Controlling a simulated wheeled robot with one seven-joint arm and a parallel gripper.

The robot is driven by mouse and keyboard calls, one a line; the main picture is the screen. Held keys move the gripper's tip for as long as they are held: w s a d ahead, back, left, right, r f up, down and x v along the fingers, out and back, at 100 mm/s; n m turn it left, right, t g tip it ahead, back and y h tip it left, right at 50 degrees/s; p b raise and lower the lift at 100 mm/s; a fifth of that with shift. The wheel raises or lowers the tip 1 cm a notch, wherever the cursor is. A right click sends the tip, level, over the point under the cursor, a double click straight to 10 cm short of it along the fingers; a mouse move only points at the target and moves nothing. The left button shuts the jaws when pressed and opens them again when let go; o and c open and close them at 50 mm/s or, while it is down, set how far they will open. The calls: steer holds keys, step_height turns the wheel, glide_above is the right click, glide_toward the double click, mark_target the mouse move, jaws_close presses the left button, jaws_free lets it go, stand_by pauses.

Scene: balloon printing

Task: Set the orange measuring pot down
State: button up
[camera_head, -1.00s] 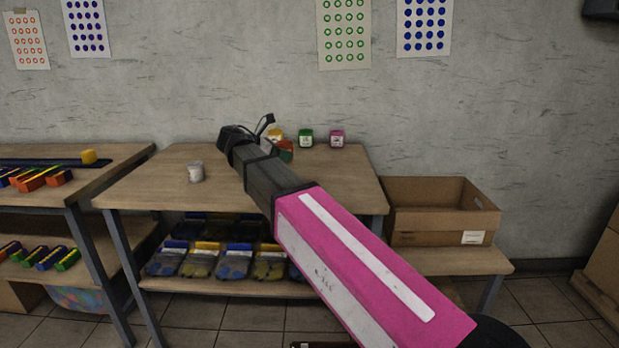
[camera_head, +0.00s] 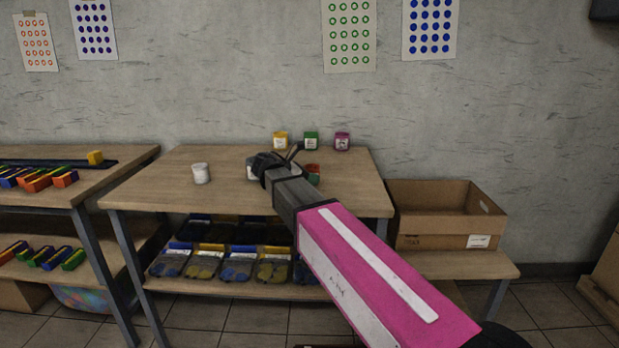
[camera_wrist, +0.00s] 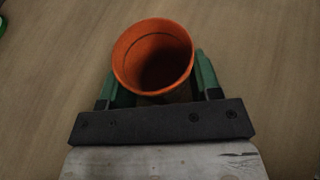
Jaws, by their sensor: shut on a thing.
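The orange measuring pot (camera_wrist: 152,57) sits between the two green fingers of my gripper (camera_wrist: 155,75) in the wrist view, which are shut on its sides. Its open mouth faces the camera and its inside is dark. In the head view a small orange and green patch, the pot (camera_head: 313,170) with a finger, shows just right of my dark wrist, over the right part of the wooden table (camera_head: 150,190). My wrist hides much of it. I cannot tell whether the pot's base touches the tabletop.
A white cup (camera_head: 201,174) stands on the left of the table. Yellow (camera_head: 280,141), green (camera_head: 311,141) and magenta (camera_head: 342,142) containers stand along the back edge. A pale object (camera_head: 251,172) is partly hidden behind my wrist. The table's front middle is clear.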

steer(key=shift+f, duration=0.15)
steer(key=o, duration=0.9)
steer(key=shift+o, duration=0.2)
steer(key=shift+r, duration=0.2)
steer(key=v, duration=1.1)
steer(key=shift+s+a, duration=0.1)
steer(key=shift+a, duration=0.15)
steer(key=shift+s+a, duration=0.1)
steer(key=shift+a, duration=0.1)
steer(key=shift+s, duration=0.1)
